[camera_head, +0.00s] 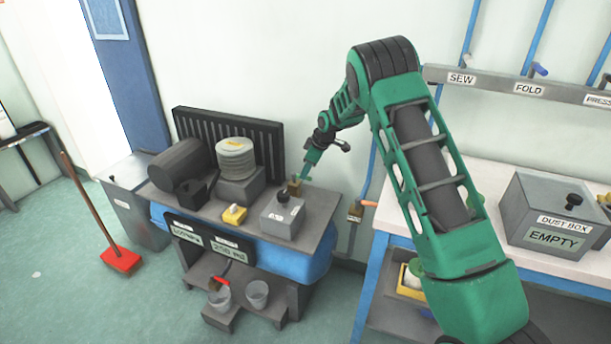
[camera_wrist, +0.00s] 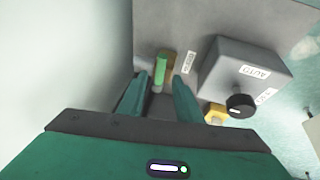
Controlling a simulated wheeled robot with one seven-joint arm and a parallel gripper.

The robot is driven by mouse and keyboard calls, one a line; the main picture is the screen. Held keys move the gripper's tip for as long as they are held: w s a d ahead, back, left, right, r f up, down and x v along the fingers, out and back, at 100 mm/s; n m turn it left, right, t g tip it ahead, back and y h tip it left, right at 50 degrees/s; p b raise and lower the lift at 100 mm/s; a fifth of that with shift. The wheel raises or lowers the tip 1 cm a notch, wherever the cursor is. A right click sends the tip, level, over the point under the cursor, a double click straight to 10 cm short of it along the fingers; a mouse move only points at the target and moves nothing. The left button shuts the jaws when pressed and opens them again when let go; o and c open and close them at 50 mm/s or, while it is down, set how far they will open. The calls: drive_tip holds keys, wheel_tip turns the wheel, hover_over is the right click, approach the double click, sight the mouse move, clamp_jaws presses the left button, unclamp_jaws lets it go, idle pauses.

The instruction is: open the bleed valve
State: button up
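A small brass valve body (camera_head: 294,187) stands at the back right of the compressor's top plate, beside a grey box with a black knob. In the wrist view the brass body (camera_wrist: 169,63) shows with an upright green handle (camera_wrist: 161,67) and a small white label to its right, too blurred to read surely. My gripper (camera_head: 306,176) points down close to the valve. In the wrist view its two green fingers (camera_wrist: 160,88) are apart, with the green handle between them in the picture. I cannot tell whether either finger touches the handle.
The grey knob box (camera_wrist: 245,75), marked AUTO, is close right of the fingers. A yellow part (camera_head: 234,214), a ribbed filter (camera_head: 236,158) and a dark motor (camera_head: 180,163) share the plate (camera_head: 322,205). A wall is close behind. A workbench (camera_head: 500,185) stands right.

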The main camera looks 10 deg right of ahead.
drive_tip(key=shift+x, duration=1.45)
clamp_jaws()
drive_tip(key=shift+d, duration=0.3)
